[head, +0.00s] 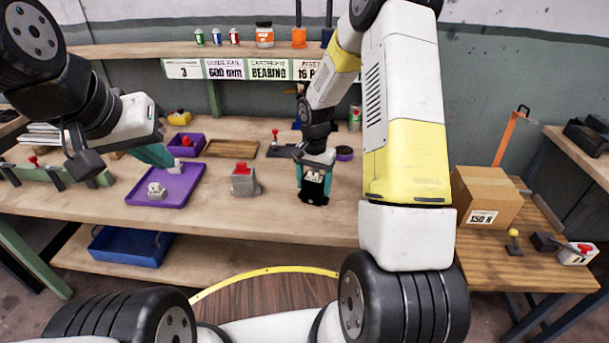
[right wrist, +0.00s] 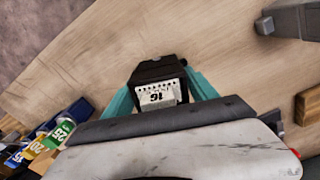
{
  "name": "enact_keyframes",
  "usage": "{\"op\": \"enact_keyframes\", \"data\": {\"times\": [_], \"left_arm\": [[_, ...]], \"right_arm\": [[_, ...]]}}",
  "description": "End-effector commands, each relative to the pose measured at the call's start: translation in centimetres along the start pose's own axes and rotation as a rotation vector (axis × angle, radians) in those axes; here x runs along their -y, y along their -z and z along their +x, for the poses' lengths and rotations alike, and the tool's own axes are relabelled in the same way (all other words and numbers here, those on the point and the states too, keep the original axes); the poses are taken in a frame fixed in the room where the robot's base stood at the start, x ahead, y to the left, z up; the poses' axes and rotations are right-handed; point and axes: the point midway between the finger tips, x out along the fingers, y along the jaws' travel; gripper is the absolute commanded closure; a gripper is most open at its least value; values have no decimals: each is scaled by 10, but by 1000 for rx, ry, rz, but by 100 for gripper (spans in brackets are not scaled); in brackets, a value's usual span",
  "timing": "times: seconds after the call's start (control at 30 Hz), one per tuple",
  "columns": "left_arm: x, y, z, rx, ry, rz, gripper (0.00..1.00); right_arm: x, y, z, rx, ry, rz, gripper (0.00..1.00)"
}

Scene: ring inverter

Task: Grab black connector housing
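The black connector housing (head: 314,189) is at the middle of the workbench, with a pale face marked 16 that shows in the right wrist view (right wrist: 158,95). My right gripper (head: 313,178) points down over it. Its teal fingers lie along both sides of the housing, and I see no gap on either side in the right wrist view (right wrist: 158,88). Whether the housing still rests on the bench is hard to tell. My left gripper (head: 160,157) is above the purple tray (head: 180,192), well left of the housing; its finger gap is not clear.
A grey block with a red top (head: 243,179) stands left of the housing. A white part (head: 156,191) lies in the purple tray. A wooden board (head: 231,148) and a small purple bin (head: 186,144) are behind. A cardboard box (head: 487,198) sits on the right-hand table.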

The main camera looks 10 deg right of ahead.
Motion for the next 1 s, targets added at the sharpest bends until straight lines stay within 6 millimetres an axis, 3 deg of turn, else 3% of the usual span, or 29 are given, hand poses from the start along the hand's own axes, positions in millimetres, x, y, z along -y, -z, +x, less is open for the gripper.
{"op": "enact_keyframes", "data": {"times": [0.03, 0.3, 0.67, 1.0], "left_arm": [[0, 0, 0, 0, 0, 0, 100], [0, 0, 0, 0, 0, 0, 100], [0, 0, 0, 0, 0, 0, 100], [0, 0, 0, 0, 0, 0, 100]], "right_arm": [[0, 0, 0, 0, 0, 0, 45], [0, 0, -1, -1, 1, 0, 96], [0, 1, -5, -3, 2, 0, 96], [0, 1, -31, -3, 1, 1, 96]]}}
